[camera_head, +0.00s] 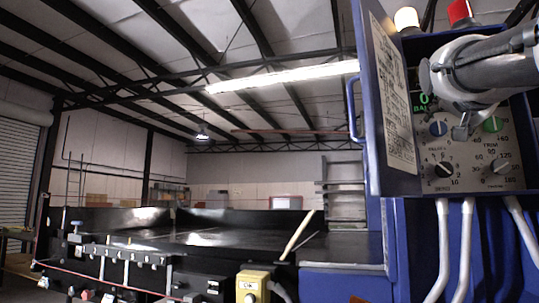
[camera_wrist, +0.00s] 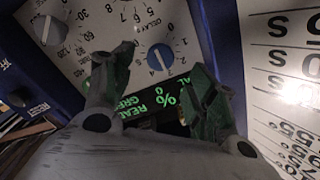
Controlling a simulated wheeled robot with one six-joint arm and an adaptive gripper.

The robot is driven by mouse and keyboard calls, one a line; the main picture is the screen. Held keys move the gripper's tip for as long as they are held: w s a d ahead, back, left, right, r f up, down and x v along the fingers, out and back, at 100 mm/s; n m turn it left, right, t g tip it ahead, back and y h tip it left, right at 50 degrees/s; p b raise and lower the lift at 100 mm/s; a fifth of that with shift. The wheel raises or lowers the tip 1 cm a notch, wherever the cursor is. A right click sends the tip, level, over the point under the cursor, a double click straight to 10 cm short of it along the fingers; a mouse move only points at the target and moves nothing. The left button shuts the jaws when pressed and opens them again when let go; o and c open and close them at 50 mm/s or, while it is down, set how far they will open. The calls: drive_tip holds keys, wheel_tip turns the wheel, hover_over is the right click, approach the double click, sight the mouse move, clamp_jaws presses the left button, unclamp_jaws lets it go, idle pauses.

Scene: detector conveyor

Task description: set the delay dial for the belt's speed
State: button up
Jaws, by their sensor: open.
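The control panel (camera_head: 468,152) is at the right of the head view. A blue dial (camera_head: 438,128) sits at its upper left; in the wrist view the blue dial (camera_wrist: 160,58) has a pale pointer line, and the word DELAY is printed near it. My gripper (camera_head: 463,131) is in front of the panel, just right of the blue dial. In the wrist view my gripper (camera_wrist: 157,75) is open and empty, and the blue dial shows between and beyond its fingertips. I cannot tell how far the tips are from the panel. The green-lit display (camera_head: 424,102) is partly hidden by my gripper.
A green dial (camera_head: 493,124), a black dial (camera_head: 444,170) and a grey dial (camera_head: 500,166) are on the same panel. An open blue cabinet door (camera_head: 367,100) with a printed sheet stands at the left of the panel. A dark conveyor (camera_head: 220,238) lies farther left.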

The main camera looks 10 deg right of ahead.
sight(439, 129)
drive_tip(key=shift+m, duration=0.4)
drive_tip(key=x, duration=0.8)
drive_tip(key=c, duration=1)
